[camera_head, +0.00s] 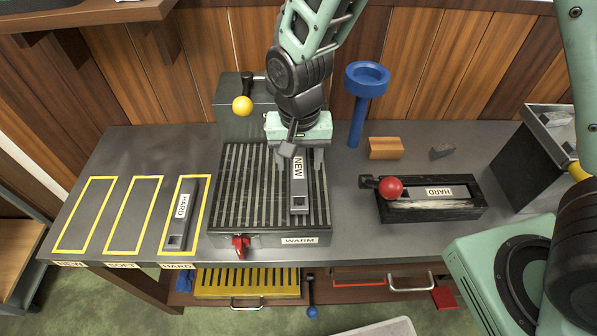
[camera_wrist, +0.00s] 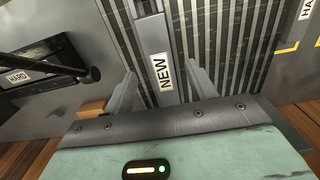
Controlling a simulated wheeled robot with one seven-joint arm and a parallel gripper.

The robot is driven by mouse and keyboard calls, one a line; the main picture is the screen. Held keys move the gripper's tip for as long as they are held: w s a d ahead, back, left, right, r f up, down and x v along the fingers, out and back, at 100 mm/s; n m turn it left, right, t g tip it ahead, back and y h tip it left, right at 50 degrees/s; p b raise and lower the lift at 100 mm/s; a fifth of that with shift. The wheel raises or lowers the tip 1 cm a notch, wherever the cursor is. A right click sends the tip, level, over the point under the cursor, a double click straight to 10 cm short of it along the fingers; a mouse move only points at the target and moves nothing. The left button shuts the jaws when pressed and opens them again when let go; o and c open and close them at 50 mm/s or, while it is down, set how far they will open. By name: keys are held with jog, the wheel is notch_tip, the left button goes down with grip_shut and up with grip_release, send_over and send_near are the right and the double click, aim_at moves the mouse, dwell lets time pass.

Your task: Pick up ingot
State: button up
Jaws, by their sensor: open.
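A grey ingot (camera_head: 299,190) with a NEW label lies lengthwise on the ridged plate (camera_head: 240,190) of the machine marked WARM. It also shows in the wrist view (camera_wrist: 153,38), running between my fingers. My gripper (camera_head: 299,158) is open over the far part of this ingot. In the wrist view my gripper's two fingers (camera_wrist: 162,88) stand on either side of the NEW label, with gaps to the bar. I cannot tell how high the fingertips are above the plate. Another ingot (camera_head: 178,230), labelled HARD, lies in the yellow outline at the left.
A black holder (camera_head: 430,210) with a HARD-labelled bar and a red-knobbed lever (camera_head: 390,187) stands to the right. A yellow-knobbed lever (camera_head: 242,105), a blue stand (camera_head: 361,105) and an orange block (camera_head: 385,148) are at the back. Two yellow outlines at the left are empty.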

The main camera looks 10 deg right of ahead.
aim_at(298, 172)
jog(key=shift+w+f, duration=0.1)
jog(key=shift+f, duration=1.7)
grip_shut()
jog(key=shift+w+a+r, duration=0.1)
